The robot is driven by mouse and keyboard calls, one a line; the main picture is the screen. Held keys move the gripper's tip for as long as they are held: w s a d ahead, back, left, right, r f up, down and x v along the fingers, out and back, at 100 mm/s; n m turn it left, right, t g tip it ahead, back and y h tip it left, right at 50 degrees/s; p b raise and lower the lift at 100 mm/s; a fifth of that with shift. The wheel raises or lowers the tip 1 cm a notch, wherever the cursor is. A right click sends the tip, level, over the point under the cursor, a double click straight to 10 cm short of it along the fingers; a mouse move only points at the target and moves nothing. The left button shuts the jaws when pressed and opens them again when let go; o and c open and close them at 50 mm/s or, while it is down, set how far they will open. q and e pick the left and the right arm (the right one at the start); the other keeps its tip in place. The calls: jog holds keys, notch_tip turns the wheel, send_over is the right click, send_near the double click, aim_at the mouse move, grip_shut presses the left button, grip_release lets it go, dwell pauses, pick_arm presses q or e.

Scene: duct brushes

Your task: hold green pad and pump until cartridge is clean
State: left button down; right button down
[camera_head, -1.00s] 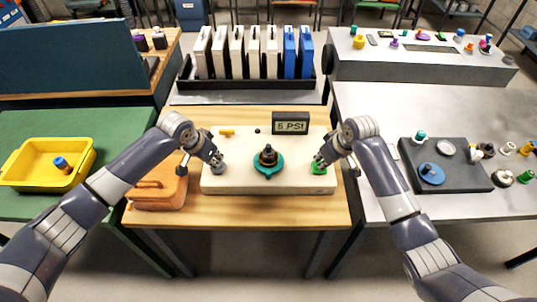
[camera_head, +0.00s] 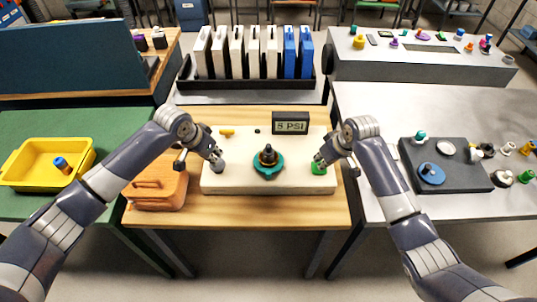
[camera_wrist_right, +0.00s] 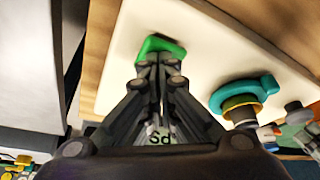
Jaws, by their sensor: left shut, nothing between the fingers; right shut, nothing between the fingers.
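A cream board (camera_head: 240,185) lies on the wooden table. The green pad (camera_head: 319,169) is at its right end; my right gripper (camera_head: 319,162) is shut with its tips on or just over it. The right wrist view shows these closed tips (camera_wrist_right: 150,62) at the green pad (camera_wrist_right: 160,46). A grey knob (camera_head: 217,167), perhaps the pump, is at the board's left end. My left gripper (camera_head: 217,156) is shut just above it; contact is unclear. A dark cartridge (camera_head: 268,155) stands upright in a teal ring (camera_head: 268,170) at the middle. The display (camera_head: 290,123) seems to read 8 PSI.
An orange-brown box (camera_head: 157,188) stands left of the board, close to my left arm. A black rack (camera_head: 245,84) of white and blue panels is behind. A yellow tray (camera_head: 30,180) is at left, a dark tray (camera_head: 460,180) at right.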

pick_arm(q)
jog(key=shift+f, duration=1.15)
jog(key=shift+r, duration=1.25)
notch_tip(320, 180, up, 7)
pick_arm(e)
notch_tip(320, 180, up, 7)
dwell(0.9)
